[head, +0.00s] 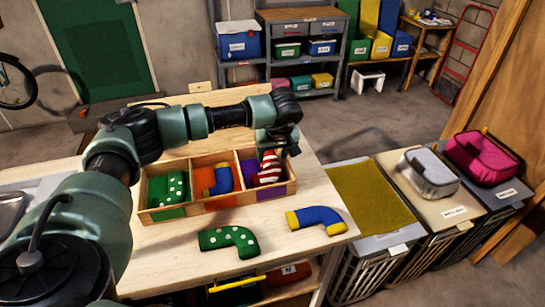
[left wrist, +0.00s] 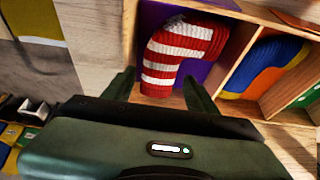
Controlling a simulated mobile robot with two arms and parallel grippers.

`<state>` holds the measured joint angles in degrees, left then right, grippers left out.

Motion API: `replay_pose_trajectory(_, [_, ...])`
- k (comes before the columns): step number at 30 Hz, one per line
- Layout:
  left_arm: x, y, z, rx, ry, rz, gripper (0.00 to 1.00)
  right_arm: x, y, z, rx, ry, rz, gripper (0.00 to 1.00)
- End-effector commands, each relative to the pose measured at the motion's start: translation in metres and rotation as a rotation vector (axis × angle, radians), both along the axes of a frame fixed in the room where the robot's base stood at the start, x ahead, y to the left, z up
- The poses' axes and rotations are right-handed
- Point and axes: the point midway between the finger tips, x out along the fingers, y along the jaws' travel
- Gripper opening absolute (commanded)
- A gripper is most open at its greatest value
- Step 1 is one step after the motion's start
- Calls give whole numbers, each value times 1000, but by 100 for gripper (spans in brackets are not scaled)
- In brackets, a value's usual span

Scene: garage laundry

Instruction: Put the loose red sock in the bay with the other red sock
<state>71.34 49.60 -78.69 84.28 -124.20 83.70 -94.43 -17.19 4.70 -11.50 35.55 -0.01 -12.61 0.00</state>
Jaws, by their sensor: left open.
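A wooden box (head: 222,204) with three bays stands on the table. Red-and-white striped knit (head: 268,172) lies in its right, purple bay; in the left wrist view the striped knit (left wrist: 172,62) shows as a bent shape. I cannot tell whether it is one red sock or two overlapping. No red sock shows loose on the table. My left gripper (head: 278,148) is over the purple bay. In the left wrist view its fingers (left wrist: 160,92) are apart at the near end of the striped knit, with nothing clearly gripped. My right gripper is not in view.
A dotted green sock (head: 174,186) is in the left bay, a blue-and-yellow sock (head: 219,180) in the middle one. A loose green sock (head: 229,240) and a loose blue sock (head: 316,218) lie in front of the box. Hampers (head: 385,245) stand right of the table.

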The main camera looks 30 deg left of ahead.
Motion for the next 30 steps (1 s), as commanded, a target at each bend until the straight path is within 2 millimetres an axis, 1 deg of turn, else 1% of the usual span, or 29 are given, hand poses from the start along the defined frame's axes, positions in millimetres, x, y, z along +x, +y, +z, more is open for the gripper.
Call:
replay_pose_trajectory(1, [-1,-4,6,-1,-6,-3,57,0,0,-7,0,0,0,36])
replay_pose_trajectory(9, [-17,-21,63,0,-7,-3,57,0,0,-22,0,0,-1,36])
replay_pose_trajectory(12, [-21,-27,79,0,-5,-3,57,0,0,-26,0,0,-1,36])
replay_pose_trajectory(15, [-25,-31,92,-1,-3,-2,57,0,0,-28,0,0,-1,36])
replay_pose_trajectory(18, [-27,-32,99,-1,-2,-2,57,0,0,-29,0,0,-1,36])
replay_pose_trajectory(21, [-28,-33,102,-1,-1,0,57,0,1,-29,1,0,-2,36])
replay_pose_trajectory(30, [-28,-33,102,0,0,-1,57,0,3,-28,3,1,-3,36])
